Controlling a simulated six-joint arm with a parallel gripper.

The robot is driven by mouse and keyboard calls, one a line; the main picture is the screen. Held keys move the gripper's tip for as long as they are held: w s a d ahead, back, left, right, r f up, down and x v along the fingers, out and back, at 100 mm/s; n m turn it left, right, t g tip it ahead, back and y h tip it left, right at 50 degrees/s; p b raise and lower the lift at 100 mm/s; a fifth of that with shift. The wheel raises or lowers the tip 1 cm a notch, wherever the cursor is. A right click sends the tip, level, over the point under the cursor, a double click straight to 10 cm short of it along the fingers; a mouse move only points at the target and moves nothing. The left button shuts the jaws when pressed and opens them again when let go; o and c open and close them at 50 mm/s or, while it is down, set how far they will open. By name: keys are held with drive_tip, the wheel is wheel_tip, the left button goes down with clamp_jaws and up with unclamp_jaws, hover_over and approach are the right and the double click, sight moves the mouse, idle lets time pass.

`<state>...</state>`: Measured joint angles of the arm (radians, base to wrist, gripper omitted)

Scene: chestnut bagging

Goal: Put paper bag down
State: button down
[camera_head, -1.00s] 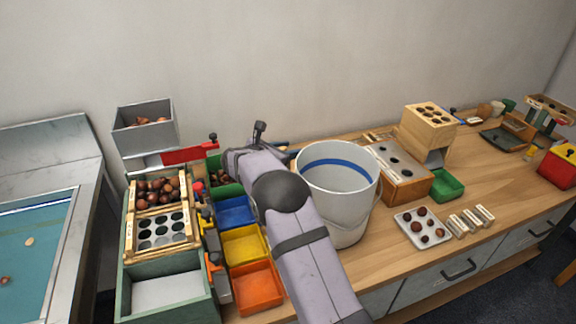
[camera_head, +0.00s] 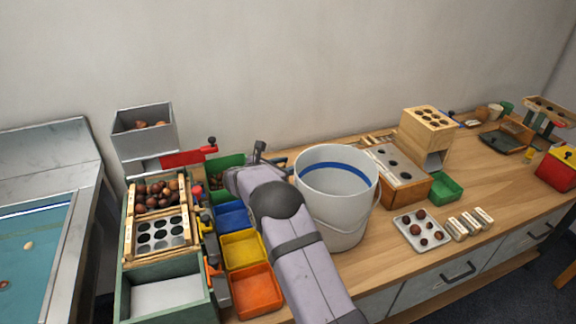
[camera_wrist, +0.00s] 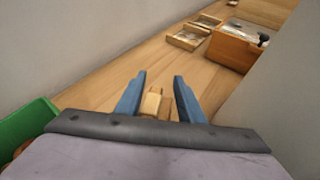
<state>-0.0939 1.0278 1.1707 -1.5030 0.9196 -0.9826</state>
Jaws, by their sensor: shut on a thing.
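My gripper shows in the wrist view (camera_wrist: 158,98) with two blue fingers pointing away over the wooden bench. It is shut on a small tan piece (camera_wrist: 151,103) between the fingers. This piece looks like part of the paper bag, but I cannot see enough to be sure. I cannot tell whether the held thing touches the bench.
The bucket stands close on the arm's right. A green bin (camera_wrist: 28,132) is at the gripper's left. Blue (camera_head: 233,215), yellow (camera_head: 243,250) and orange (camera_head: 256,291) bins lie left of the arm. A wooden box (camera_wrist: 235,48) stands ahead. Bare bench lies between.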

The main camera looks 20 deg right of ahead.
drive_tip(key=shift+f, duration=0.15)
drive_tip(key=c, duration=1.2)
unclamp_jaws()
drive_tip(key=shift+r, duration=0.3)
drive_tip(key=v, duration=0.4)
drive_tip(key=shift+s+a+b, duration=0.1)
drive_tip(key=shift+a+b, duration=0.15)
drive_tip(key=shift+b, duration=0.05)
wheel_tip(320, 180, up, 7)
drive_tip(key=shift+s+a+r, duration=0.1)
drive_tip(key=shift+s, duration=0.1)
